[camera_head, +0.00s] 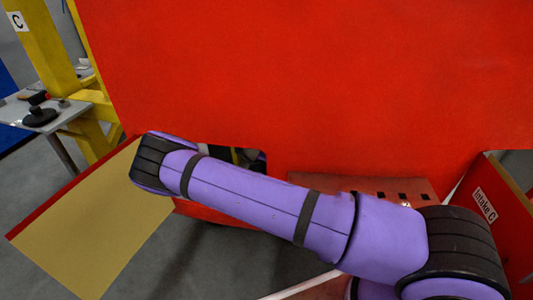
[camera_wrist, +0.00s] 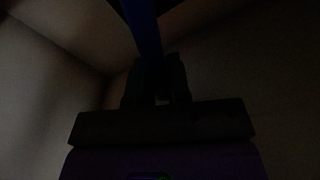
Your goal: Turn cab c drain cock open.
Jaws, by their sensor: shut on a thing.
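In the wrist view, which is very dark, my gripper (camera_wrist: 157,90) is shut on a blue bar-like part (camera_wrist: 142,30), which I take to be the handle of the drain cock. The bar runs up from between the fingers, leaning slightly left. The cock's body and the angle of its handle against the pipe cannot be made out. In the head view my purple arm reaches to an opening (camera_head: 250,157) low in the red cab (camera_head: 310,75); the gripper and the cock are hidden there.
An open tan hatch panel (camera_head: 85,225) hangs at the lower left of the opening. A red panel labelled "Intake C" (camera_head: 490,205) stands at right. A yellow post (camera_head: 45,45) marked C and a grey bench (camera_head: 70,112) with dark parts stand at left.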

